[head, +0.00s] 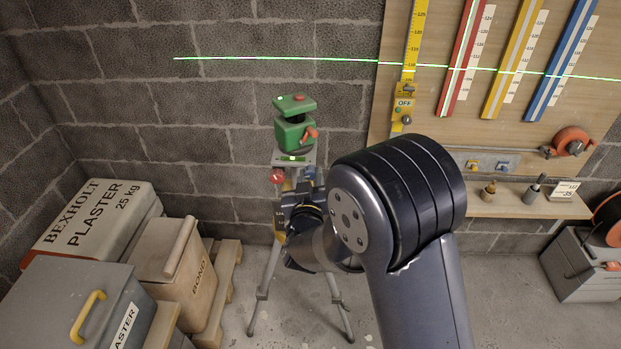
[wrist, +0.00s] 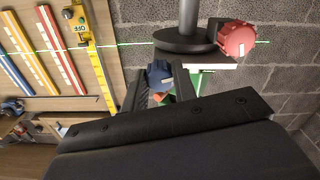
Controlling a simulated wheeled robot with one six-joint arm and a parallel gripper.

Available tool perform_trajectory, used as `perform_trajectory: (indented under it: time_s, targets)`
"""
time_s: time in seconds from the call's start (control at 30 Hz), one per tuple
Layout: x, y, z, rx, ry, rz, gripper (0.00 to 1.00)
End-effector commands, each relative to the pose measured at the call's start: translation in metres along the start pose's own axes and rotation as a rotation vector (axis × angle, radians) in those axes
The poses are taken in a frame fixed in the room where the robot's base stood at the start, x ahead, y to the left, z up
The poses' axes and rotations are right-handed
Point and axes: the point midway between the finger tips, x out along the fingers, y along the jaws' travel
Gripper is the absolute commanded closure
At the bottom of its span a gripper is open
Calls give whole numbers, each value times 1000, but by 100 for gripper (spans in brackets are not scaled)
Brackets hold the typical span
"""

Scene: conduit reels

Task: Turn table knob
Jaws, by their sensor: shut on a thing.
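A green laser level (head: 294,128) stands on a small table (head: 294,160) at the top of a tripod (head: 261,290). A red knob (head: 278,175) sits at the table's left; it shows large in the wrist view (wrist: 237,38). A blue knob (wrist: 158,74) shows between the fingers of my gripper (wrist: 161,83). In the head view my gripper (head: 301,192) is just below the table, with the blue knob (head: 309,173) at its tips. It is shut on the blue knob. My arm hides part of the tripod.
A green laser line (head: 280,58) crosses the wall and board. A yellow staff (head: 412,50) with a receiver (head: 403,101) marked OFF hangs at right. Plaster bags (head: 95,222) and a bond bag (head: 170,262) stand at left. A grey case (head: 583,265) stands far right.

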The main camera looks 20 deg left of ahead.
Motion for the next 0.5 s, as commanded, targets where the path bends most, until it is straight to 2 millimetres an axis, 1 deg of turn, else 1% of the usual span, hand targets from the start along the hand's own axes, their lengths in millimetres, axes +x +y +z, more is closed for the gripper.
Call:
perform_trajectory:
  time_s: [0.13, 0.37, 0.4, 0.5]
  targets:
    - [0, 0, 1, -50, 0, 0, 96]
    - [0, 0, 0, -52, -1, 0, 96]
    - [0, 0, 0, -52, -1, 0, 70]
    - [0, 0, 0, -52, -1, 0, 62]
